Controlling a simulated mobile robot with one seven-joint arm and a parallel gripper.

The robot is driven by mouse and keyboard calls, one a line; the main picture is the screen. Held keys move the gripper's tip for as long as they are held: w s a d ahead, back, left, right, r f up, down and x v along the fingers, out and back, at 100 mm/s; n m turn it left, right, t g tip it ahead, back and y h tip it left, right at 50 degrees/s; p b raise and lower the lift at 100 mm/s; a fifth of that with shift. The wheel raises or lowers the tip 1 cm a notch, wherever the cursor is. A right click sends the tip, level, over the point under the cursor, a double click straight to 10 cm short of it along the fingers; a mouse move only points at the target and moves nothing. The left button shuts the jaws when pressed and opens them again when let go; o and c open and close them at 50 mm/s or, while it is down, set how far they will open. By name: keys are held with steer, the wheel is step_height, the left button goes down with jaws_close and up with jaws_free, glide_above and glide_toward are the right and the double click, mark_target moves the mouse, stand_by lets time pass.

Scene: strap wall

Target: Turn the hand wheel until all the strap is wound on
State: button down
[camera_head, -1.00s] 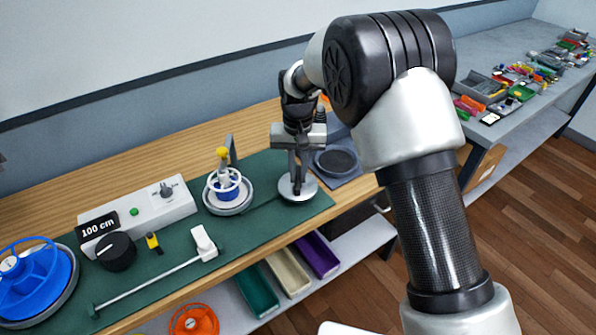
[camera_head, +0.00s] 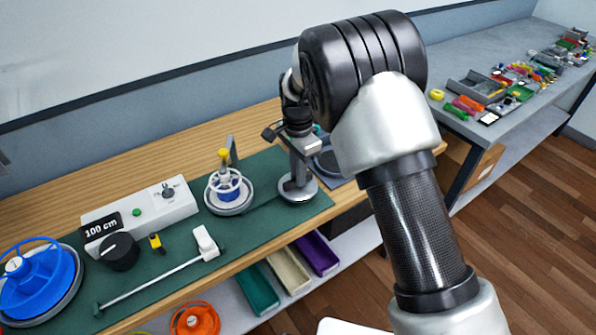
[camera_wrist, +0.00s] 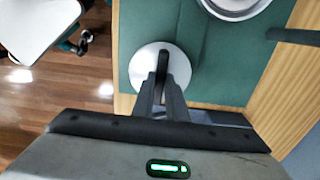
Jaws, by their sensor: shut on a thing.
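A round white disc (camera_head: 300,195) lies at the mat's right end, under my gripper (camera_head: 297,182). In the wrist view my gripper (camera_wrist: 162,78) is shut on a slim dark grey upright part (camera_wrist: 160,72) above the white disc (camera_wrist: 181,62). Its fingers hide most of that part. A thin dark line, possibly strap, runs between the two; I cannot tell how much is wound.
A white box (camera_head: 160,210) marked 100 cm, a black knob (camera_head: 119,251) and a white-ended rod (camera_head: 155,282) lie on the green mat. A large blue wheel (camera_head: 38,285) is at far left. A grey post (camera_head: 232,150) rises behind the small wheel. Trays sit below.

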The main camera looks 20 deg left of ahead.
steer(key=m+p, duration=0.1)
steer(key=m, duration=0.5)
steer(key=shift+r+p, duration=0.1)
steer(key=shift+p, duration=0.25)
steer(key=m+p, duration=0.2)
steer(key=m, duration=0.4)
steer(key=shift+m, duration=0.4)
steer(key=c, duration=1.8)
jaws_free()
steer(key=shift+o, duration=0.2)
step_height(320, 180, up, 17)
steer(key=shift+r, duration=0.15)
